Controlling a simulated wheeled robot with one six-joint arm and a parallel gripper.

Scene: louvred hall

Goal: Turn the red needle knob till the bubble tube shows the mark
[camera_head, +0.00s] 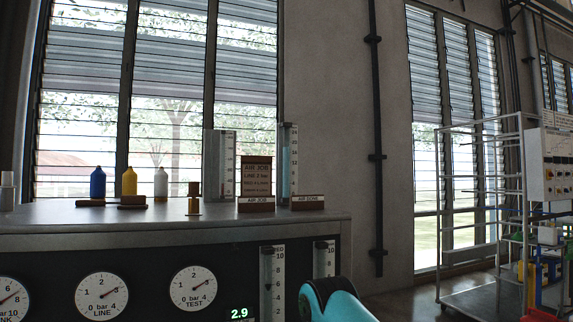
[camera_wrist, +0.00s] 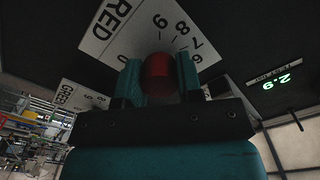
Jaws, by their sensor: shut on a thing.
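The red needle knob (camera_wrist: 159,75) sits in front of a white dial plate (camera_wrist: 105,35) marked RED with numbers in the wrist view. My gripper (camera_wrist: 160,68) is shut on it, one teal finger on each side. A pointer line on the knob cannot be made out. In the head view a tall tube (camera_head: 267,282) with a white scale marked RED stands on the black panel. A dark triangle mark shows beside it, a little above the 4. The bubble or float level inside is too small to tell. My teal arm hides the panel's lower right.
A second tube (camera_head: 325,258) stands to the right. Round gauges LINE (camera_head: 102,297) and TEST (camera_head: 194,288) and a green 2.9 readout (camera_head: 239,314) are on the panel. Bottles, signs and measuring columns stand on the bench top (camera_head: 130,220). A GREEN dial plate (camera_wrist: 82,97) lies left of the knob.

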